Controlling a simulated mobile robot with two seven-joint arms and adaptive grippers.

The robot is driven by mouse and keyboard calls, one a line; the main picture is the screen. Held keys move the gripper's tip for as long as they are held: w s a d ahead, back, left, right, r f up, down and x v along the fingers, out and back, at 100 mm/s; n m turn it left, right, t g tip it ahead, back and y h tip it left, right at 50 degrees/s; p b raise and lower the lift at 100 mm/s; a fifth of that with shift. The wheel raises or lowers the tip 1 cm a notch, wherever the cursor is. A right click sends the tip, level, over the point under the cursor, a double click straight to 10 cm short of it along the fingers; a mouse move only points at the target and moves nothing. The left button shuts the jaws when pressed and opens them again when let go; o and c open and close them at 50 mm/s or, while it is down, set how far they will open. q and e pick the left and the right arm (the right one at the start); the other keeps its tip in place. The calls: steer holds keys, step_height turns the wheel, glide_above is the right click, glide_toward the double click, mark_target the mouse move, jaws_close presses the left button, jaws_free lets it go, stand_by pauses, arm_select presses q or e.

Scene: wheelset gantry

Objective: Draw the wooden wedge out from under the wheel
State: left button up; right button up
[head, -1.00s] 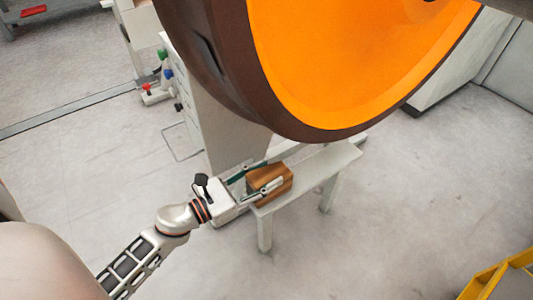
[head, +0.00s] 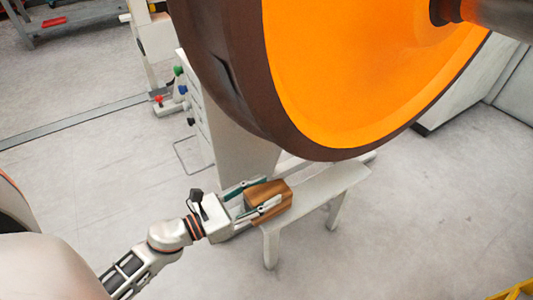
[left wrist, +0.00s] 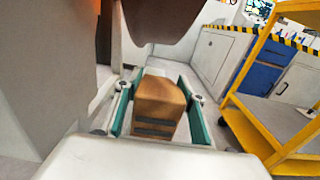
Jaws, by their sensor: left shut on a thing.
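The brown wooden wedge (head: 272,208) is at the near left end of a narrow pale bench (head: 322,186). The big wheel (head: 372,75), with an orange face and dark brown rim, hangs over the bench. In the head view the wedge shows to the left of the rim's lowest part, with bare bench top between them. My left gripper (head: 267,195) is shut on the wedge from the left, one finger along each side. The wedge (left wrist: 158,105) also shows between the green-padded fingers in the left wrist view. Whether its underside touches the bench is hidden. My right gripper is out of view.
A grey-white cabinet (head: 225,130) with coloured knobs stands behind the gripper, close to the wheel. A yellow-framed cart (left wrist: 262,110) stands at the right in the left wrist view. The floor in front of the bench is clear.

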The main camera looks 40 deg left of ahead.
mark_target(253, 196)
arm_select(q)
steer(key=shift+s+a+r, duration=0.25)
steer(key=shift+s+r, duration=0.25)
steer(key=shift+s, duration=0.2)
steer(key=shift+s+a+r, duration=0.25)
steer(key=shift+s+r, duration=0.2)
steer(key=shift+s, duration=0.25)
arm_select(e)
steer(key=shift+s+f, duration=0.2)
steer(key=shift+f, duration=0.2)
arm_select(q)
steer(key=shift+r, duration=0.1)
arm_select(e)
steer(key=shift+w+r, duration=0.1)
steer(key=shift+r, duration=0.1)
